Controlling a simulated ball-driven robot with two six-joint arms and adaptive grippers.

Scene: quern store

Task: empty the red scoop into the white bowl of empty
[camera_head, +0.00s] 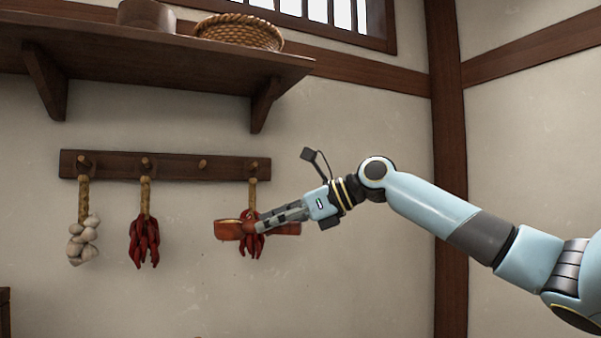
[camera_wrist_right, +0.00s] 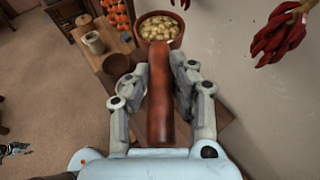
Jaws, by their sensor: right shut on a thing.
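The red scoop (camera_head: 228,230) is held up in front of the wall in the head view, roughly level. My right gripper (camera_head: 258,225) is shut on its red-brown handle (camera_wrist_right: 161,100), which runs between the fingers in the right wrist view. At the handle's far end is the scoop's round cup (camera_wrist_right: 146,41), holding several yellowish pieces.
A peg rail (camera_head: 175,167) carries hanging garlic (camera_head: 82,241) and red chilli bunches (camera_head: 144,241), one behind the scoop. A shelf (camera_head: 150,55) with a basket (camera_head: 240,31) juts out above. A pale jug (camera_wrist_right: 95,43) stands on the wooden surface (camera_wrist_right: 118,85) below.

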